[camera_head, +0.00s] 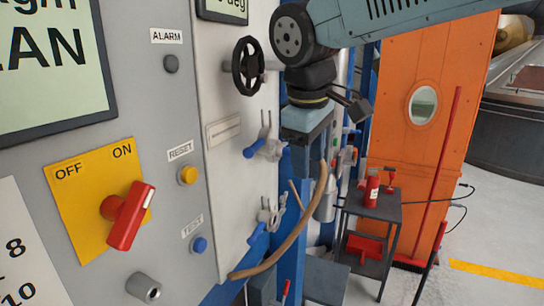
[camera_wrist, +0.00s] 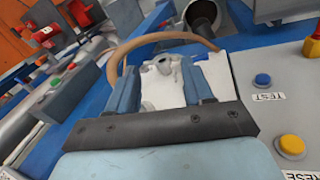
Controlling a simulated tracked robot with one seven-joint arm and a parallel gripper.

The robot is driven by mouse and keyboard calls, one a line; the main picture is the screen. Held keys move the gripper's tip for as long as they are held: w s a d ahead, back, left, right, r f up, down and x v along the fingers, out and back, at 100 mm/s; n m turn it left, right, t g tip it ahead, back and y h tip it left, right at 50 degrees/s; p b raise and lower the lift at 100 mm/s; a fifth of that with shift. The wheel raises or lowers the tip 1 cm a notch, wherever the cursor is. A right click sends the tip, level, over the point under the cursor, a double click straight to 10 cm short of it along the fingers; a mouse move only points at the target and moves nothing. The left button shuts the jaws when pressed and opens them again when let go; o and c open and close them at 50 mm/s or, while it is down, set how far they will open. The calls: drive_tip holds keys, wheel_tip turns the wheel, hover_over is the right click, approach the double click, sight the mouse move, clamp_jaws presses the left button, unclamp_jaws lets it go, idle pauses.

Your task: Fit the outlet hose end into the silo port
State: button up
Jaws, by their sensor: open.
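A tan hose (camera_head: 300,225) hangs in a curve beside the blue post in the head view. Its lower end lies near the foot of the grey panel, and its upper part rises close to my gripper (camera_head: 305,155). In the wrist view the hose (camera_wrist: 117,62) arches beyond the fingertips of my gripper (camera_wrist: 160,82). The fingers are apart with no hose between them. A dark open pipe mouth (camera_wrist: 203,14) shows past the hose; I cannot tell whether it is the silo port. Which hose end is the outlet is unclear.
Toggle clamps with blue handles (camera_head: 265,148) stand out from the light panel near my gripper. A black handwheel (camera_head: 248,66) and a red switch (camera_head: 128,215) also project. A dark cart (camera_head: 372,205) with red items stands right of the post, before an orange door (camera_head: 425,130).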

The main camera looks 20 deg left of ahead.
drive_tip(key=s+a+n, duration=0.2)
drive_tip(key=a, duration=0.4)
drive_tip(key=w, duration=0.4)
drive_tip(key=w+d, duration=0.1)
drive_tip(key=w, duration=0.3)
drive_tip(key=w+d+f, duration=0.1)
drive_tip(key=w, duration=0.2)
drive_tip(key=shift+w, duration=0.4)
drive_tip(key=shift+x, duration=1)
clamp_jaws()
